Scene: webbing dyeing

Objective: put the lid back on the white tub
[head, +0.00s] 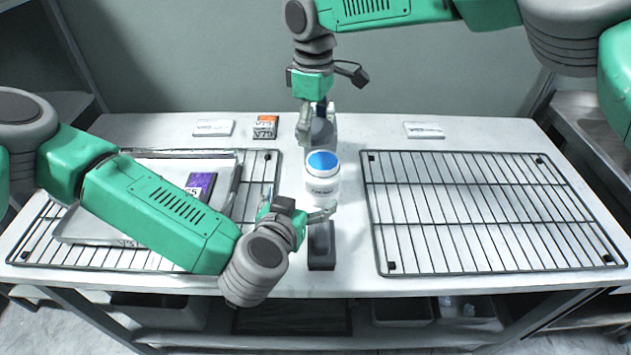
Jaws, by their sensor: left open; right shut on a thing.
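The white tub (322,188) stands upright near the middle of the table, with dark print on its side. Its round top shows blue inside a white rim; I cannot tell whether this is the contents or a cover. My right gripper (318,138) points down just behind the tub and is shut on a pale grey thing, probably the lid (322,131), mostly hidden by the fingers. My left gripper (296,204) is open at the tub's lower left, one finger near the tub's front base. I cannot tell whether it touches.
A dark block (321,247) lies in front of the tub. Wire racks lie left and right (490,215); the left one bears a metal tray (85,230) and a purple-labelled item (200,186).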

